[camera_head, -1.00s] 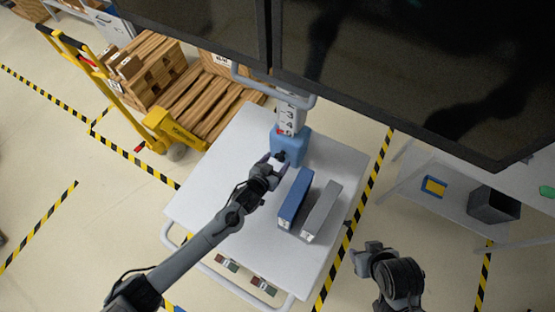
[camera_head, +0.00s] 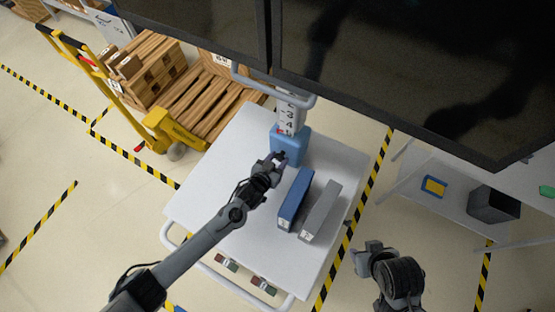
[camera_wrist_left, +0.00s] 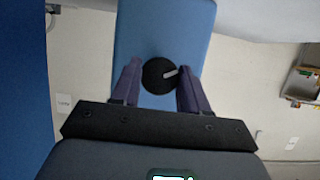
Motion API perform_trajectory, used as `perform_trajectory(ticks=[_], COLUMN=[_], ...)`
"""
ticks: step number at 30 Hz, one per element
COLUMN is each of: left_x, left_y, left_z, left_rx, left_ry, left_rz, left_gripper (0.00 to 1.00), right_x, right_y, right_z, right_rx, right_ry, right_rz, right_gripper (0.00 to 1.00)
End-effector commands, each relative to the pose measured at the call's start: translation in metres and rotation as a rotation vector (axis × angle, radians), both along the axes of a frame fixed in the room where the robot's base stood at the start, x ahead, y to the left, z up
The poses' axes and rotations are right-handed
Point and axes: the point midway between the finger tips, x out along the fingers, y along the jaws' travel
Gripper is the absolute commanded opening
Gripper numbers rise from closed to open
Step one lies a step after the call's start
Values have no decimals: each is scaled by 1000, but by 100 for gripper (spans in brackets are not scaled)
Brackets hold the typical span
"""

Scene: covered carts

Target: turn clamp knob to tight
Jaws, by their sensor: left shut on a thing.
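The clamp knob (camera_wrist_left: 154,78) is a black disc with a pale pointer, seen on the blue clamp body (camera_wrist_left: 172,25) in the left wrist view. The pointer points right and slightly up. My left gripper (camera_wrist_left: 160,84) has a finger on each side of the knob and is shut on it. In the head view my left gripper (camera_head: 279,159) is at the near face of the blue clamp body (camera_head: 289,148) and mostly hides the knob. My right gripper (camera_head: 366,252) hangs off the cart's right side, apart from everything; its finger gap is unclear.
A blue box (camera_head: 296,197) and a grey box (camera_head: 321,211) lie on the white cart top (camera_head: 230,150), right of my left gripper. A large dark panel (camera_head: 400,60) covers the upper right. A yellow pallet jack (camera_head: 160,125) stands left. The cart's left part is clear.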

Motion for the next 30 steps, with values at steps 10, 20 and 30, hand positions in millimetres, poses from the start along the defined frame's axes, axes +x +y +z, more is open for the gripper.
perform_trajectory(ticks=[10,20,30], left_x=[-1,-1,-1], left_y=[-1,-2,-2], left_z=[-1,-1,-1], left_rx=[93,311,495], left_ry=[-45,-149,-238], left_rz=[1,1,0], left_gripper=[14,14,14], right_x=[0,0,0], right_y=[0,1,2], right_z=[-1,-5,-9], right_rx=[0,4,7], right_ry=[0,0,-1], right_rz=[0,-3,-4], right_gripper=[43,43,43])
